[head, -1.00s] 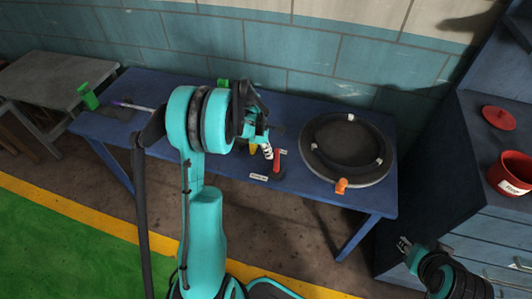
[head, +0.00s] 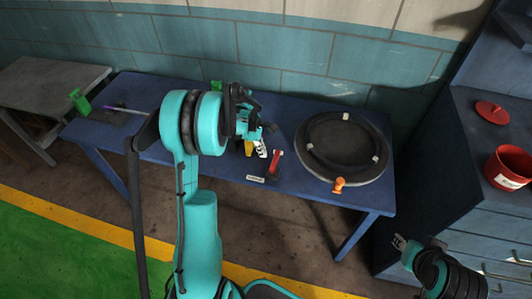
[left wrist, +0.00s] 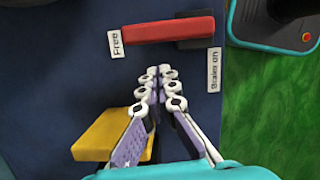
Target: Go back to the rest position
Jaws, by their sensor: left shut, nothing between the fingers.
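My left gripper (head: 262,150) is above the blue table (head: 225,165) in the head view, with its arm coming in from the left. In the left wrist view its fingers (left wrist: 159,80) are shut with nothing between them. A red lever (head: 275,162) stands just right of the gripper in the head view. In the left wrist view the red lever (left wrist: 168,30) lies beyond the fingertips, apart from them, between a "Free" label (left wrist: 115,44) and a "Brake on" label (left wrist: 214,68). My right gripper (head: 400,243) is at the lower right; its fingers are too small to judge.
A black drum ring (head: 345,117) with an orange knob (head: 339,184) sits on the table's right. A yellow part (left wrist: 105,135) is beside my left fingers. A red pot (head: 508,168) and red lid (head: 491,112) stand on the right cabinet. Green clamps (head: 78,101) are at left.

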